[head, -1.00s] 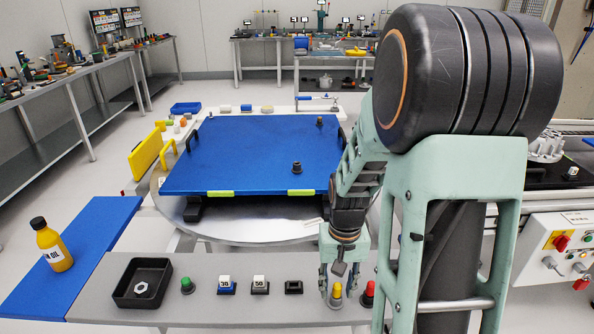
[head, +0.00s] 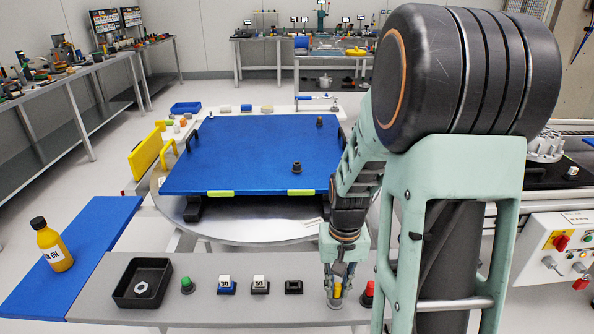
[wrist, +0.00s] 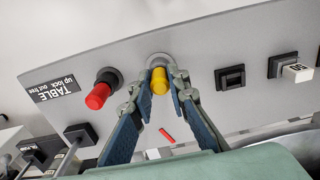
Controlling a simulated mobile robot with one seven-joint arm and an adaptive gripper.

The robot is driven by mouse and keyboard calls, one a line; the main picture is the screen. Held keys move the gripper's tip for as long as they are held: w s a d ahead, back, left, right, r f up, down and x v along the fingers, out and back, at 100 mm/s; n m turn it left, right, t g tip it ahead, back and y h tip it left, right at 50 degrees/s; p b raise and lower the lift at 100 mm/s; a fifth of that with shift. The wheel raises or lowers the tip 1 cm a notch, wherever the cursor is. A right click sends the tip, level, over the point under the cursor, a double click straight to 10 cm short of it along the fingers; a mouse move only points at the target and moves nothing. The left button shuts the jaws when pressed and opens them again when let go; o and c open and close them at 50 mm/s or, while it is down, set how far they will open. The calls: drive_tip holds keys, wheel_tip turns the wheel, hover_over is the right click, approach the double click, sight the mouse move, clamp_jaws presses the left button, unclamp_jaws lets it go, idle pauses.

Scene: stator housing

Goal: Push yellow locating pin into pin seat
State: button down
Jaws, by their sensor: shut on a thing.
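The yellow locating pin (head: 337,290) stands upright at the right end of the grey panel. In the wrist view the yellow pin (wrist: 160,82) sits between the fingertips, its base at a round grey pin seat (wrist: 158,59). How deep it sits in the seat I cannot tell. My gripper (head: 335,294) is above the panel, pointing down, its fingers shut on the pin's sides. In the wrist view my gripper (wrist: 159,90) shows a finger on each side of the pin.
A red knob (head: 368,291) stands close to the right of the pin; a table label (wrist: 54,90) lies beyond it. To the left are a black empty socket (head: 293,287), numbered blocks (head: 259,285), a green button (head: 187,285) and a black tray (head: 120,299). The blue plate (head: 250,150) is behind.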

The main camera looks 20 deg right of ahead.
drive_tip(key=shift+r+p, duration=0.35)
drive_tip(key=shift+r, duration=0.05)
idle(0.5)
drive_tip(key=shift+r+p, duration=1.25)
drive_tip(key=shift+r, duration=0.3)
wheel_tip(320, 180, up, 6)
drive_tip(key=p, duration=0.5)
drive_tip(key=shift+r, duration=0.2)
drive_tip(key=shift+f, duration=0.1)
